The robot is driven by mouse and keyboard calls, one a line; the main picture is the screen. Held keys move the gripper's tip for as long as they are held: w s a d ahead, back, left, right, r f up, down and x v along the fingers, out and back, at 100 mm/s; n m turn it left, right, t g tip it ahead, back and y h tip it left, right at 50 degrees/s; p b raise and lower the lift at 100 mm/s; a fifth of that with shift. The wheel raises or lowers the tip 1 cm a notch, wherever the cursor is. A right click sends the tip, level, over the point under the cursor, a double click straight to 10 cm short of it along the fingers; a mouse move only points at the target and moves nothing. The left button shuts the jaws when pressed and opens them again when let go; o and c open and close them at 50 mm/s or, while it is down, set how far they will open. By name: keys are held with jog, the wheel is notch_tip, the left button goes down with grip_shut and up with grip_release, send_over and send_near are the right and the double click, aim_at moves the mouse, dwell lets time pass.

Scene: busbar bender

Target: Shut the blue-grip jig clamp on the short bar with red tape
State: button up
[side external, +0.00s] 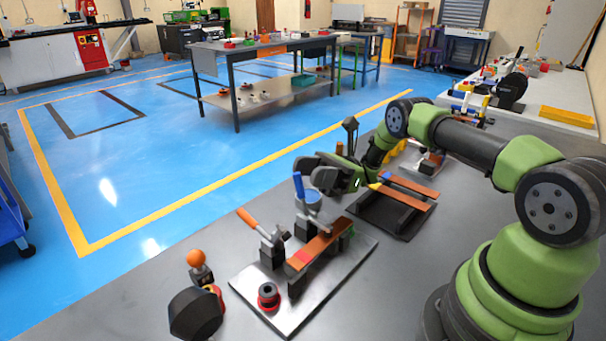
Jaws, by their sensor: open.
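A metal jig plate (345,262) lies on the grey bench. A short copper bar (322,243) with red tape (302,257) at its near end rests in the jig. The blue-grip clamp (299,187) stands behind the bar with its handle upright, so it looks open. An orange-grip clamp (249,219) stands to its left, its handle tilted up to the left. My gripper (308,170) is open and empty, just right of the blue grip's top and close to it. I cannot tell whether they touch. The gripper's fingers partly overlap each other in this view.
A dark rack (385,216) with copper bars (411,186) sits right of the jig. A red and black round part (268,296) stands on the plate's near corner. An orange-knobbed lever device (196,259) stands at the front left.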

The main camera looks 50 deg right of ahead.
notch_tip(320, 180, up, 6)
dwell(0.4)
jog(key=shift+a+r, duration=0.1)
jog(key=shift+r, duration=0.1)
jog(key=s+a+r+n+g+h, duration=0.8)
jog(key=s+r+n+g, duration=0.1)
jog(key=n, duration=0.1)
jog(key=s+d+r+n+t+h, duration=0.2)
jog(key=s+n+t+h, duration=0.4)
jog(key=s+t+h, duration=0.5)
jog(key=shift+s+r+n+t+h, duration=0.3)
jog(key=shift+r+n+h, duration=0.15)
jog(key=shift+r, duration=0.3)
